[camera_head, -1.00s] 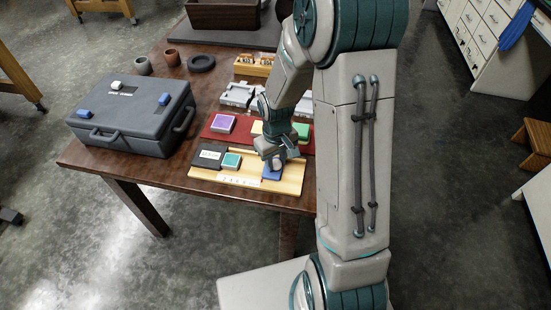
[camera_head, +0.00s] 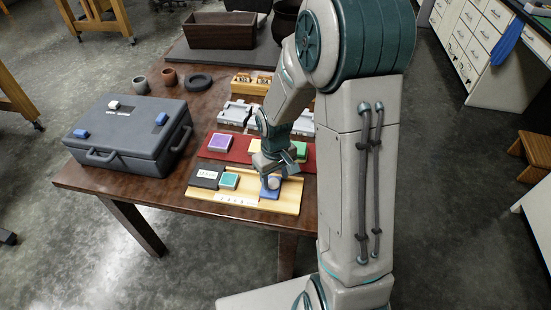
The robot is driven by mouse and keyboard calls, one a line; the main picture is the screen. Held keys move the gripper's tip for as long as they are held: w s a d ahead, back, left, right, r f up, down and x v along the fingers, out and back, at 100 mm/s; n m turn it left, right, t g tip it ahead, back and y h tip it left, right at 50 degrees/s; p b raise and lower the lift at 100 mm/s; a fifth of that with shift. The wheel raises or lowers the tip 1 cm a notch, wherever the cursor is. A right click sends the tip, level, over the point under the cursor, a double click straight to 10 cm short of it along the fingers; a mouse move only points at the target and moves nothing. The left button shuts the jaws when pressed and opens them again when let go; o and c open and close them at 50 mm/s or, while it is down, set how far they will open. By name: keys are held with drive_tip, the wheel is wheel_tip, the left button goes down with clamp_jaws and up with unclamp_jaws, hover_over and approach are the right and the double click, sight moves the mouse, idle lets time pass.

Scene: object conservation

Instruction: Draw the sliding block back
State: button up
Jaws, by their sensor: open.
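The blue sliding block (camera_head: 268,193) lies at the right part of a light wooden board (camera_head: 290,200) near the table's front edge. A pale round knob (camera_head: 273,182) shows on its top. My gripper (camera_head: 276,175) is just above and around the knob, open, its fingers pointing down. Whether the fingers touch the knob I cannot tell. A teal block (camera_head: 229,180) and a dark block with a pale label (camera_head: 206,176) sit on the same board, left of the blue block.
A red mat (camera_head: 241,151) with purple (camera_head: 219,142), yellow and green (camera_head: 300,150) blocks lies just behind. A grey case (camera_head: 130,134) stands at left. Grey trays (camera_head: 236,112) and a wooden rack (camera_head: 251,84) are farther back.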

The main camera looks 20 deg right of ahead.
sight(275, 182)
wheel_tip(275, 182, up, 12)
drive_tip(key=shift+r, duration=0.25)
idle(0.5)
drive_tip(key=s+r+m+t, duration=0.1)
drive_tip(key=s+r+m, duration=0.1)
drive_tip(key=s, duration=0.5)
drive_tip(key=s+d+r+m+t, duration=0.1)
drive_tip(key=s+r, duration=0.3)
drive_tip(key=s, duration=0.4)
drive_tip(key=shift+r+m+t+p, duration=0.3)
drive_tip(key=shift+m+t, duration=0.1)
drive_tip(key=shift+m, duration=0.1)
drive_tip(key=shift+w, duration=0.1)
idle(0.8)
drive_tip(key=c, duration=0.3)
drive_tip(key=shift+c, duration=0.2)
